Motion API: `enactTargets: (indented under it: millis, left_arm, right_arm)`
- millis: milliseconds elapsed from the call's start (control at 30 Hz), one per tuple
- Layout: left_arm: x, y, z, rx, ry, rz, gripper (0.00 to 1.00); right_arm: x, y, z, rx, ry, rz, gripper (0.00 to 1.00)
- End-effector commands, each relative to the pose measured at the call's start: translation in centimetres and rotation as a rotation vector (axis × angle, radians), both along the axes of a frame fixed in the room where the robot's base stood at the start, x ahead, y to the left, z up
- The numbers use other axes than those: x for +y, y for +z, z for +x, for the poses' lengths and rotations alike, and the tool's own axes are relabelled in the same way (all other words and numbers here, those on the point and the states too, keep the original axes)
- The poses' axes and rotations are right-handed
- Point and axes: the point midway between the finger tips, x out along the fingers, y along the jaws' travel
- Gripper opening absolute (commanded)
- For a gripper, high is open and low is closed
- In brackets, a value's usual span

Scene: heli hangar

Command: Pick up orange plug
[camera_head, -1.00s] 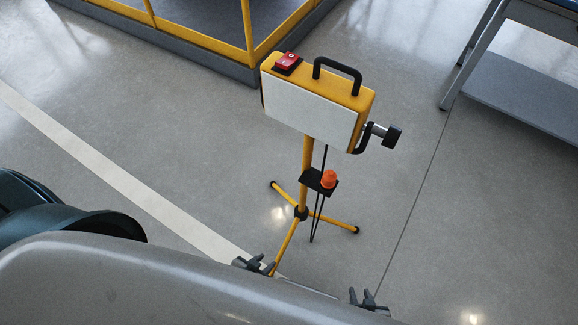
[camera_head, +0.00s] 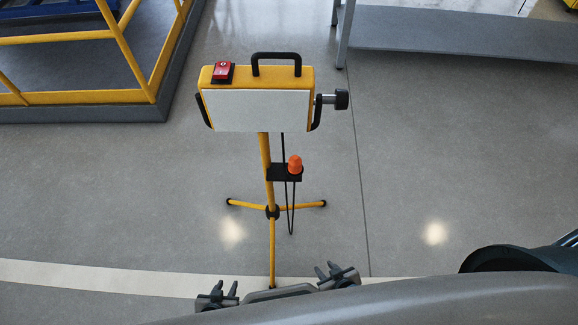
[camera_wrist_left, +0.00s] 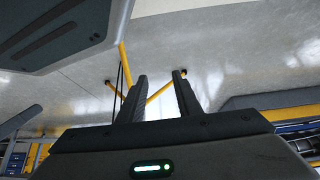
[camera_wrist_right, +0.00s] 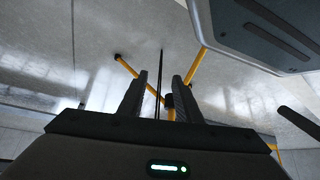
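The orange plug (camera_head: 295,164) sits upright on a small black bracket (camera_head: 279,174) on the yellow pole of a work-light stand (camera_head: 266,158) in the head view. A black cable hangs below the bracket. My left gripper (camera_head: 230,287) is low in the head view, left of the stand's front leg. My right gripper (camera_head: 327,269) is to the right of that leg. Both are nearer to me than the plug and touch nothing I can see. In the left wrist view the fingers (camera_wrist_left: 163,80) are apart and empty. In the right wrist view the fingers (camera_wrist_right: 158,80) are also apart. The plug does not show in either wrist view.
The lamp head (camera_head: 257,110) with a red switch (camera_head: 222,72) and side knob (camera_head: 342,99) stands above the plug. A yellow-railed platform (camera_head: 140,110) is at the left and a grey bench (camera_head: 440,35) at upper right. The floor around the tripod is clear.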

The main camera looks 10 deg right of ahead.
Motion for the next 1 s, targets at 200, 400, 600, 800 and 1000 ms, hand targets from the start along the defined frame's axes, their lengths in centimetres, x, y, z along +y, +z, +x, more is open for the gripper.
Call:
enactTargets:
  millis: [200,400,600,800,1000]
  left_arm:
    - [-0.1,-0.1,-0.1,0.002,0.0,-0.001,0.31]
    - [-0.1,0.2,-0.3,0.009,-0.001,0.0,0.31]
    - [0.8,0.8,-2.2,0.057,-0.001,0.016,0.31]
    - [2.3,1.9,-6.1,0.152,-0.001,0.047,0.31]
    - [4.3,3.4,-11.3,0.272,0.0,0.083,0.31]
  right_arm:
    - [0.0,0.0,0.0,0.0,0.0,0.0,0.31]
    - [0.1,1.0,0.7,-0.003,0.0,0.003,0.53]
    - [-0.6,5.6,4.3,-0.011,0.013,-0.003,0.53]
    - [-1.2,14.9,10.2,-0.019,0.049,-0.006,0.53]
    - [-0.7,26.8,15.1,-0.013,0.121,-0.004,0.53]
